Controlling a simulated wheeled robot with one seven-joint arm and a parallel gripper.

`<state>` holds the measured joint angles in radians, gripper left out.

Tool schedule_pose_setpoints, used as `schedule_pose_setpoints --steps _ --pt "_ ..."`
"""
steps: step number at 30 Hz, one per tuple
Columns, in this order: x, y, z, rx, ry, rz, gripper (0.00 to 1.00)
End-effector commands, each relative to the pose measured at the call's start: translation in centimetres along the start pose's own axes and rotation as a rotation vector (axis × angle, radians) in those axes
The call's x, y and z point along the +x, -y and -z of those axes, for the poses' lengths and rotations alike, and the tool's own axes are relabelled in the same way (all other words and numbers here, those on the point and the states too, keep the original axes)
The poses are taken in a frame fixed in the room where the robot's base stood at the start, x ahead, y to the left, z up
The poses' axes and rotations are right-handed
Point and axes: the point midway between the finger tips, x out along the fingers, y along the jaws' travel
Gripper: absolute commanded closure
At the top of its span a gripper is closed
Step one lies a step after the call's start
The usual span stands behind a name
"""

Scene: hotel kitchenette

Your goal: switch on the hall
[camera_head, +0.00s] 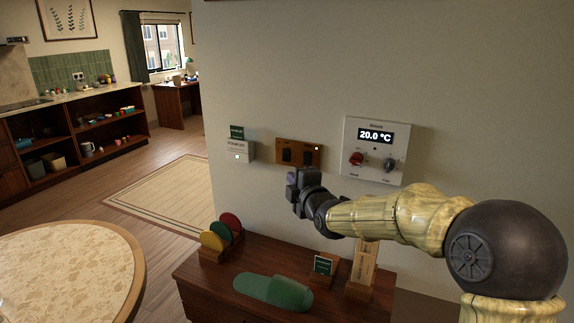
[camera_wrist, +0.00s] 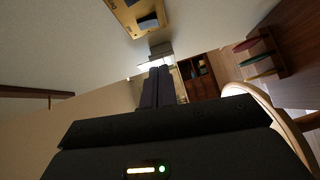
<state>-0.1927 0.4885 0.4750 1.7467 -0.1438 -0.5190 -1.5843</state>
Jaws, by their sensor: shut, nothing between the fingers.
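A brown switch plate (camera_head: 299,152) with two dark rockers is on the wall, left of the thermostat. A small pale light shows near its right edge, and its labels are too small to read. Part of the plate also shows at the top of the wrist view (camera_wrist: 123,17), with one dark rocker (camera_wrist: 149,22) in sight. My gripper (camera_head: 293,180) is just below the plate in the head view and looks apart from it. Its two dark fingers (camera_wrist: 157,72) are together and empty in the wrist view.
A thermostat (camera_head: 376,151) reading 20.0 °C is right of the plate. A white card holder (camera_head: 239,152) is left of it. Below, a dark wooden cabinet (camera_head: 225,285) carries coloured discs (camera_head: 229,225), a green slipper-like item (camera_head: 275,290) and a small sign (camera_head: 324,265).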

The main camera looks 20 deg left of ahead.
Motion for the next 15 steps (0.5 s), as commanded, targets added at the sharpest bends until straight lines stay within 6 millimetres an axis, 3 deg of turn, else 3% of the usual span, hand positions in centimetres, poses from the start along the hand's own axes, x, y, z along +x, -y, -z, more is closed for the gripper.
schedule_pose_setpoints --steps 15 --pt "7.0 -0.1 0.0 0.005 0.0 0.001 1.0"
